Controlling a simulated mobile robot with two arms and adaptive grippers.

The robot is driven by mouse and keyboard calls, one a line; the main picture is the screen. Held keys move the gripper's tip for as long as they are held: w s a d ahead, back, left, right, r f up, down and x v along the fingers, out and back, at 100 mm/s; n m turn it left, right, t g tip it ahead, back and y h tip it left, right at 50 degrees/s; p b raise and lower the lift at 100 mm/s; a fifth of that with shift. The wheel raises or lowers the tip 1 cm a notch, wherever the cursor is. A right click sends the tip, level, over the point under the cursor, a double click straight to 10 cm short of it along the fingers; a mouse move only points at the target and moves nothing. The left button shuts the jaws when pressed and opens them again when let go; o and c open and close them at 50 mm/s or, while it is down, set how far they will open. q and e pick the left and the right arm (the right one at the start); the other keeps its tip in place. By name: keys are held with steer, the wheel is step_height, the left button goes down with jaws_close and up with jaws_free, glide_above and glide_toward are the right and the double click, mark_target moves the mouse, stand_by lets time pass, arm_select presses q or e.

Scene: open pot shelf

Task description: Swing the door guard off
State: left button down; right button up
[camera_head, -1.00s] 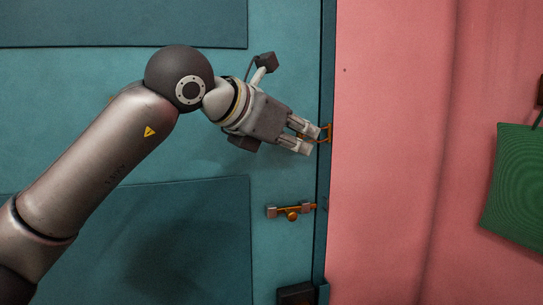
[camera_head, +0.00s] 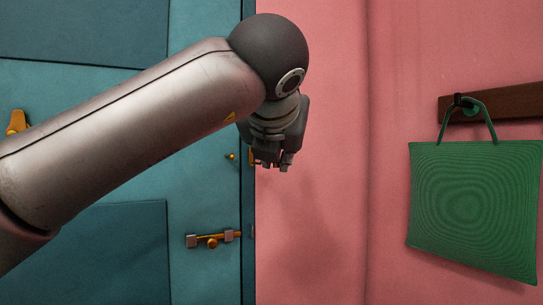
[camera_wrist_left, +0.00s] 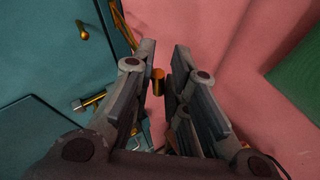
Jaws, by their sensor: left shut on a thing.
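The brass door guard (camera_head: 252,158) is at the seam between the teal door (camera_head: 205,200) and the pink wall, mostly hidden behind my left gripper (camera_head: 274,164). In the left wrist view a brass piece of the guard (camera_wrist_left: 158,82) shows between the two fingers of my left gripper (camera_wrist_left: 161,62), which is shut on it. A small brass knob (camera_head: 231,156) stands on the door left of the guard, clear of it; it also shows in the left wrist view (camera_wrist_left: 83,34). My right gripper is out of view.
A brass slide bolt (camera_head: 212,240) sits lower on the door near its edge. A brass fitting (camera_head: 16,122) is at the far left. A green bag (camera_head: 472,208) hangs from a dark wooden rail (camera_head: 500,106). The pink wall between is bare.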

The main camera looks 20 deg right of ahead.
arm_select(q)
steer(key=shift+d, duration=0.65)
steer(key=c, duration=1.9)
jaws_free()
steer(key=shift+o, duration=1)
steer(key=shift+d, duration=0.15)
steer(key=v, duration=1.2)
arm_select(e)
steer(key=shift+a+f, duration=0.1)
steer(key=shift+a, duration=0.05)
